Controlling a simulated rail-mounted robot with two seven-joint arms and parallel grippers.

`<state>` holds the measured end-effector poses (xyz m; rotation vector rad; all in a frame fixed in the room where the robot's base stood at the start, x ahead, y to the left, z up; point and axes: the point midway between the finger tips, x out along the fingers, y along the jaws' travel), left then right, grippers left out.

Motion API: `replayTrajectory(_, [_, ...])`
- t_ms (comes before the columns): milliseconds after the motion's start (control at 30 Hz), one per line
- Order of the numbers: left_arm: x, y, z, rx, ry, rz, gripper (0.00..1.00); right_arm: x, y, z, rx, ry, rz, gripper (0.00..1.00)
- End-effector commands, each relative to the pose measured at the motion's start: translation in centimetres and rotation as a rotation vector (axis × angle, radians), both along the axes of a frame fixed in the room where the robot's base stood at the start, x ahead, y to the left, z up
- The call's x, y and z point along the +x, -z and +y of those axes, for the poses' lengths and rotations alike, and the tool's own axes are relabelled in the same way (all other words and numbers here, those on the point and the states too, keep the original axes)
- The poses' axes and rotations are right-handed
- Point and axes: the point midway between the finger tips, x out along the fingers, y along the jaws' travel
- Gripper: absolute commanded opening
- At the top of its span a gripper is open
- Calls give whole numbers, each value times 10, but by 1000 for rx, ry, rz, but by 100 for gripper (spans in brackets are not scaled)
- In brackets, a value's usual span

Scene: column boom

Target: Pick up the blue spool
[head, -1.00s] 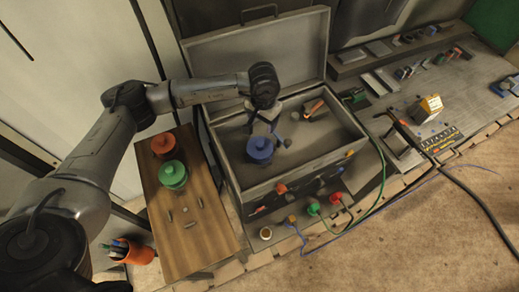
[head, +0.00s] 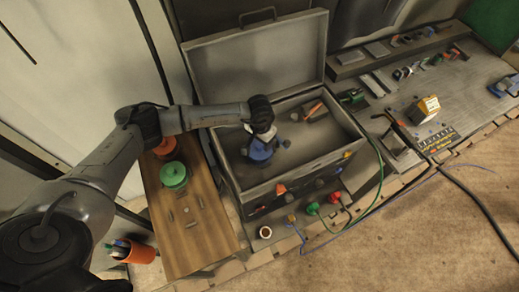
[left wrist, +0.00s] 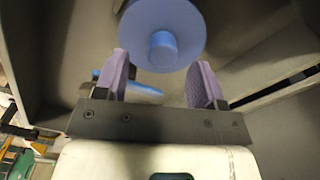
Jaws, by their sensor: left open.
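The blue spool (head: 259,150) stands in the open grey toolbox (head: 310,163), partly hidden by my left gripper in the head view. In the left wrist view the blue spool (left wrist: 163,45) shows its round flange and a central knob, just beyond the fingertips. My left gripper (left wrist: 165,75) is open, with a purple pad on each side of the knob and nothing held. In the head view my left gripper (head: 262,133) is over the spool. I cannot tell whether the fingers touch it. My right gripper is not in view.
A green spool (head: 174,176) and a partly hidden red spool (head: 164,146) stand on a wooden board (head: 190,235) left of the toolbox. The raised lid (head: 260,60) is behind. An orange-handled tool (head: 313,108) lies inside the box. An orange cup (head: 138,252) holds pens.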

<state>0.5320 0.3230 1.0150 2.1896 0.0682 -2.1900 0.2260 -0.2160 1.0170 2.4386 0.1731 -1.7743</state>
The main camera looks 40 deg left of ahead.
Motion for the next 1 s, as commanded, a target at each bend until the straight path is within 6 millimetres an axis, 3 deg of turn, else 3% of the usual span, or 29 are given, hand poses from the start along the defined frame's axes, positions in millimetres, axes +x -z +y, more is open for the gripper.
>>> replayTrajectory(233, [-1,26,2,0,-1,1,63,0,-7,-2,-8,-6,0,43])
replayTrajectory(567, [-1,31,3,0,0,-1,63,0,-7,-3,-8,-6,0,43])
replayTrajectory(1000, [-1,31,3,0,0,-1,22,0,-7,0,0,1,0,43])
